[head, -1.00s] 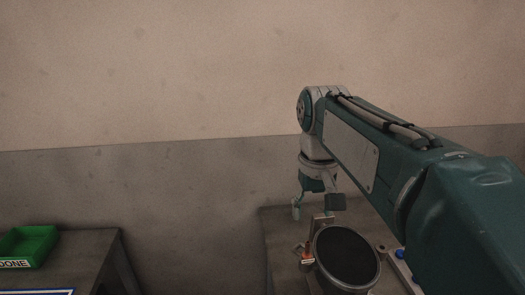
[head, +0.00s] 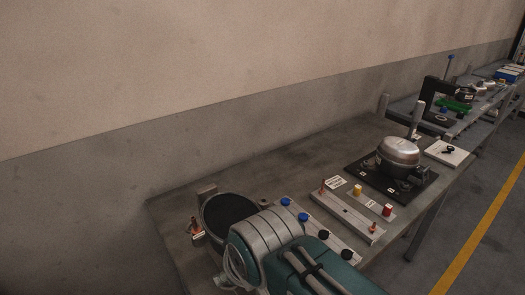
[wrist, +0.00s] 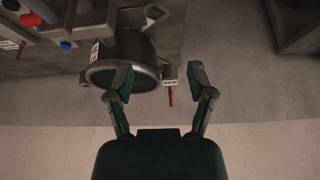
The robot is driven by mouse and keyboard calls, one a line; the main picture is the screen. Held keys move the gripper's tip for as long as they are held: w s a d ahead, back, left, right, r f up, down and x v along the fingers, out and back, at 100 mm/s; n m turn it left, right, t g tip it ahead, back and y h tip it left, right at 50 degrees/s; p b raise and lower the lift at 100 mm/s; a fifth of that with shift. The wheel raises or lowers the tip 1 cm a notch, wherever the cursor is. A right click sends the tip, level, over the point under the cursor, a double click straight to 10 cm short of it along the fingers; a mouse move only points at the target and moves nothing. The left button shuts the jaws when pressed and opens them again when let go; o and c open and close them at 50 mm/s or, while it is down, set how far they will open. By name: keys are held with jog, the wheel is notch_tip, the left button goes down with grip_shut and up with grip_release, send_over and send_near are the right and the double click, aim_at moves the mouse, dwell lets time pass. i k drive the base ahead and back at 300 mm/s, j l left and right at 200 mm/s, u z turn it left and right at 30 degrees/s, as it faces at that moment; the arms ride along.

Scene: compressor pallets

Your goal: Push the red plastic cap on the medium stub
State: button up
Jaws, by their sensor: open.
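The red cap (head: 388,210) stands on a small light strip on the table in the head view. A red round piece also shows at the upper left of the wrist view (wrist: 29,20). A copper stub (head: 196,228) with a small white label stands beside a dark round vessel (head: 232,205). In the wrist view a copper stub (wrist: 170,96) shows beside the vessel, between and beyond the fingertips; I cannot read its label. My gripper (wrist: 162,80) is open with nothing between its fingers. In the head view my arm shows, but my gripper does not.
Blue caps (head: 285,201) and black caps sit near my arm. A silver compressor (head: 398,152) on a black plate stands further right. The table's back left (head: 290,165) is clear.

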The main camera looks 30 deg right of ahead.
aim_at(387, 210)
jog(key=k+l+z, duration=0.1)
jog(key=k+z, duration=0.15)
jog(key=z, duration=0.15)
jog(key=k+l+z, duration=0.15)
jog(key=z, duration=0.2)
jog(key=l+z, duration=0.35)
jog(key=i+l+z, duration=0.15)
jog(key=l+z, duration=0.2)
jog(key=k+u, duration=0.1)
jog(key=u, duration=1.9)
jog(key=z, duration=1.95)
